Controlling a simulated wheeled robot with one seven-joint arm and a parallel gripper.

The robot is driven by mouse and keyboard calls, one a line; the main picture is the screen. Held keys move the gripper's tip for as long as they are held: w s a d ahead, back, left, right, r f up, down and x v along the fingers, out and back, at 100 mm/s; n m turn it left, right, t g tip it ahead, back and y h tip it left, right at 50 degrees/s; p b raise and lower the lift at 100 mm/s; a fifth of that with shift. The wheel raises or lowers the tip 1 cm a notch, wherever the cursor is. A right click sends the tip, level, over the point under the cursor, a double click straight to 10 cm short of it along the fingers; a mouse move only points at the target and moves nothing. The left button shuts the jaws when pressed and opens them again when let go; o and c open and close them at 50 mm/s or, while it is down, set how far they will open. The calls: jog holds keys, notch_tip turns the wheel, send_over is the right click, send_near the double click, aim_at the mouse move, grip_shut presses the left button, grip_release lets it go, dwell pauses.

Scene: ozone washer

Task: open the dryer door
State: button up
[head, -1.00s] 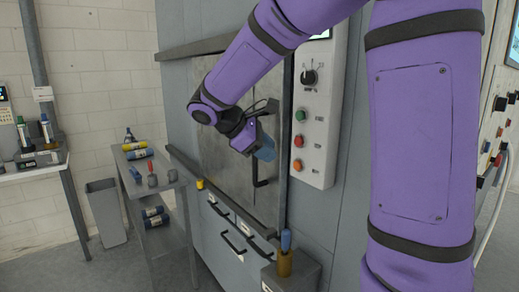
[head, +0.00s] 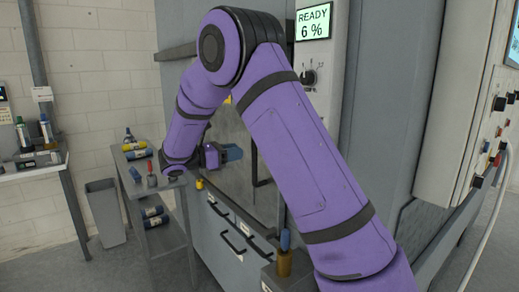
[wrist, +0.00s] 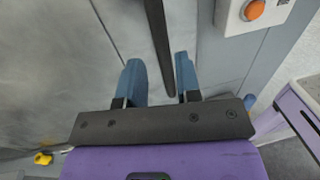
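The dryer door (head: 238,182) is a grey metal panel in the machine front, and it looks closed. Its black vertical bar handle (head: 254,163) stands on the right part of the door, partly behind my arm. The handle also shows in the wrist view (wrist: 157,38), its end reaching in between the two blue fingers, closer to the right one. My gripper (head: 234,152) is open and empty, just left of the handle in the head view, with fingers towards it; it shows in the wrist view too (wrist: 158,66). I see no contact with the handle.
A control panel with a READY 6 % screen (head: 313,25) is right of the door; its orange button (wrist: 254,10) shows in the wrist view. Drawers with black handles (head: 233,242) are below. A side table (head: 160,185) with bottles stands left. A brown cup (head: 284,263) holds a blue-handled tool.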

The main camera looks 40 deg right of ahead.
jog(key=s+d, duration=0.1)
jog(key=d, duration=0.7)
jog(key=shift+s+d, duration=0.2)
jog(key=shift+d, duration=0.1)
grip_shut()
